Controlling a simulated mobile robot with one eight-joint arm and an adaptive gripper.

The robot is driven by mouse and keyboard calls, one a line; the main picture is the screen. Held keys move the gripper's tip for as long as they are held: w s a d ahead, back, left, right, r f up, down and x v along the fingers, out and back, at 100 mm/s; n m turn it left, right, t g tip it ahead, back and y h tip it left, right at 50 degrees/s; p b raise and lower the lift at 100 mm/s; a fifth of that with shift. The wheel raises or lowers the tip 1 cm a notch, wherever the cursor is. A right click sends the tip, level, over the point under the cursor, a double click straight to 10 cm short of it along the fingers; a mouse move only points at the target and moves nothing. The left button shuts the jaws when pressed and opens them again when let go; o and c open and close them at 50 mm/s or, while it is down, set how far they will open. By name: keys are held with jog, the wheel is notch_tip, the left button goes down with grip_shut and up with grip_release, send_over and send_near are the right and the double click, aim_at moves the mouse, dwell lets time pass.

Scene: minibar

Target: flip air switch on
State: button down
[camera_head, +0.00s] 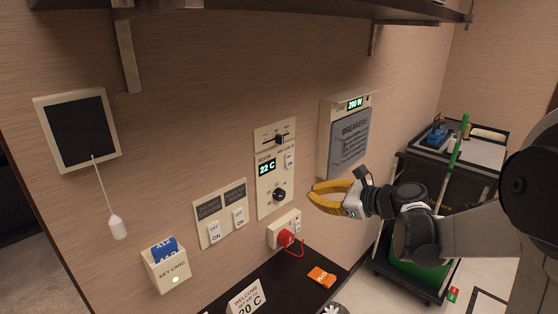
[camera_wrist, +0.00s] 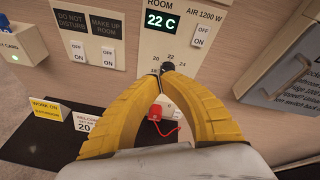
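The air switch (camera_wrist: 201,35) is a small white rocker marked OFF above ON, under the label AIR 1200 W. It sits on the right side of the cream room panel (camera_wrist: 183,49), and also shows in the head view (camera_head: 289,160). Which side is pressed I cannot tell. My gripper (camera_wrist: 167,72) has yellow fingers with their tips together and nothing seen between them. In the head view my gripper (camera_head: 311,191) is right of and below the switch, apparently off the wall. In the wrist view the tips overlap the black dial (camera_wrist: 168,65), below and left of the switch.
The room display (camera_wrist: 161,20) reads 22 C. Two switches (camera_head: 226,216) for do not disturb and make up room are left. A breaker box (camera_head: 344,140) is right. Below are a socket with a red plug (camera_head: 285,238) and a dark shelf (camera_head: 300,268). A cart (camera_head: 430,195) stands far right.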

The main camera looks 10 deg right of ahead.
aim_at(286, 167)
jog(key=w+d+r+m+t+y+p, duration=0.1)
jog(key=w+d+m+t, duration=0.1)
jog(key=w+d+m, duration=0.1)
jog(key=shift+w+d+r+m, duration=0.15)
jog(key=shift+w+d+m, duration=0.25)
jog(key=shift+d+m, duration=0.65)
jog(key=shift+w+d, duration=0.1)
jog(key=b+x, duration=0.2)
jog(key=x, duration=1.1)
jog(key=shift+w+a+b, duration=0.3)
